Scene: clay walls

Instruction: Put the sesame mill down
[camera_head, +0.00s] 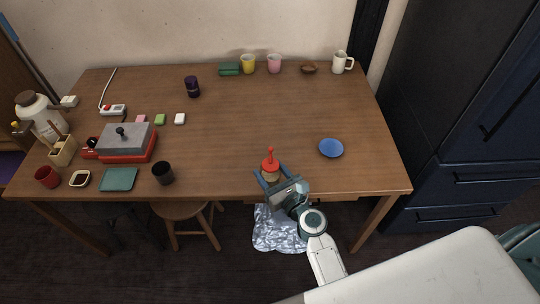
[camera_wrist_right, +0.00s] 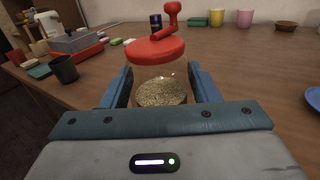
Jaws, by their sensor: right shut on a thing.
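The sesame mill (camera_head: 270,164) has a red lid with a red crank and a clear body. In the right wrist view the sesame mill (camera_wrist_right: 157,50) stands upright between my fingers, with pale seeds visible in its body. My right gripper (camera_head: 271,178) is shut on it at the front edge of the wooden table (camera_head: 240,130). The mill's base is hidden by the gripper, so I cannot tell whether it touches the tabletop. My left gripper is not in view.
A blue bowl (camera_head: 331,148) lies to the right of the mill. A dark cup (camera_head: 163,173) and a red-and-grey machine (camera_head: 126,142) stand to the left. Cups and a brown bowl (camera_head: 308,69) line the back edge. The table's middle is clear.

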